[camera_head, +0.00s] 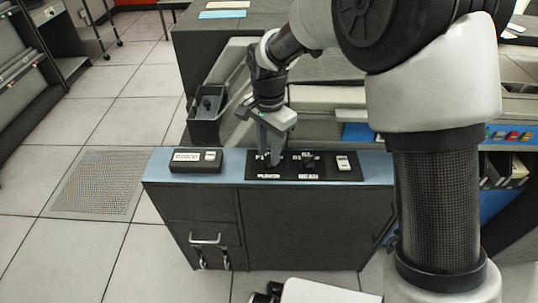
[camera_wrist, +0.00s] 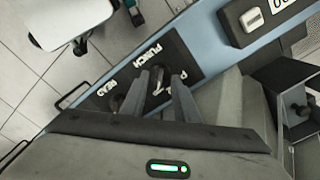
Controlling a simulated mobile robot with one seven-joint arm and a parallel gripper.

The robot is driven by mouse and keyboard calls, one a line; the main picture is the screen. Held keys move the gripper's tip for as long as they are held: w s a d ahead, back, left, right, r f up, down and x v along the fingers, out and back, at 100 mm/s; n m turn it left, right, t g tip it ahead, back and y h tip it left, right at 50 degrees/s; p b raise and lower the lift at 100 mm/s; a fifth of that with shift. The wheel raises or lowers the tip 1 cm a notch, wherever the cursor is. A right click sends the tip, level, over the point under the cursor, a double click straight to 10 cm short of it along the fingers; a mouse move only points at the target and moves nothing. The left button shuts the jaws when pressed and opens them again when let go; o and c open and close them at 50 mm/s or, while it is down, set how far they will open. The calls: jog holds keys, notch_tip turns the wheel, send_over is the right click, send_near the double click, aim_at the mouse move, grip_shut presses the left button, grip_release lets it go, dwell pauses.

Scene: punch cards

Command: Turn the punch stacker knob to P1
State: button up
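A black control panel (camera_head: 340,175) lies on the blue-edged top of a dark cabinet (camera_head: 292,225). It carries two dark knobs, with white labels reading PUNCH and READ in the wrist view. The PUNCH knob (camera_wrist: 158,74) shows between my two fingertips there; its pointer direction is hard to make out. My gripper (camera_wrist: 160,82) is open, with one finger on each side of this knob; contact cannot be told. In the head view my gripper (camera_head: 276,158) points down over the panel and mostly hides the PUNCH knob. The READ knob (camera_head: 309,162) stands to its right.
A small counter box (camera_head: 195,160) sits left of the panel, and a white switch (camera_head: 343,163) at the panel's right end. A dark open tray (camera_head: 207,117) stands behind. My arm fills the right side. Tiled floor lies free at left.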

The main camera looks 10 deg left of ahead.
jog(key=shift+f, duration=0.5)
grip_shut()
